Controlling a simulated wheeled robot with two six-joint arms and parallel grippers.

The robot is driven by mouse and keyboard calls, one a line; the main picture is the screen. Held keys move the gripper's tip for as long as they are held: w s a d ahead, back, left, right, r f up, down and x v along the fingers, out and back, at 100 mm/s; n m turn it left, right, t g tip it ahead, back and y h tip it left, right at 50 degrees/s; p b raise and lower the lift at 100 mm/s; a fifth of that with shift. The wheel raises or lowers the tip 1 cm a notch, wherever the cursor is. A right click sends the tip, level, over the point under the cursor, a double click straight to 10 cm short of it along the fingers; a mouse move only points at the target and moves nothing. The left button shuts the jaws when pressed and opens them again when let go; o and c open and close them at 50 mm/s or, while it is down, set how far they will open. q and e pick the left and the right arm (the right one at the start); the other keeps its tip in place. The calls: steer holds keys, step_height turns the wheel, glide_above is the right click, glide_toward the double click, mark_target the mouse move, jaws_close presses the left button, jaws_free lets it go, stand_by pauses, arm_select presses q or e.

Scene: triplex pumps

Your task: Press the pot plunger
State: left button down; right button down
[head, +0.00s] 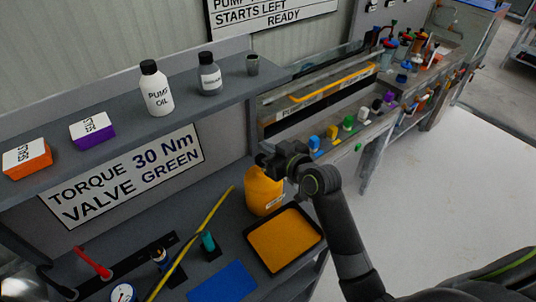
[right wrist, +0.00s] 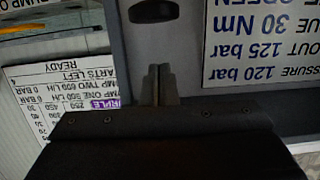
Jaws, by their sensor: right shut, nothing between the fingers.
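The orange-yellow pot (head: 263,192) stands on the grey bench behind a black tray. My right gripper (head: 264,160) is at the top of the pot, and its black body hides the pot's top. I cannot make out the plunger, nor tell whether the gripper touches it. In the right wrist view the two fingers (right wrist: 158,84) are shut together with nothing between them. The pot is not recognisable in that view. My left gripper is not in view.
A black tray with an orange mat (head: 318,247) lies in front of the pot. A yellow bar (head: 190,243), a teal-topped part (head: 207,240) and a blue mat (head: 223,283) lie to the left. A shelf with bottles (head: 157,88) and boxes overhangs the bench.

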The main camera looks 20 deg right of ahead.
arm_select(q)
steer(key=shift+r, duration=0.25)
arm_select(e)
steer(key=shift+s+f, duration=0.15)
steer(key=shift+f, duration=1.55)
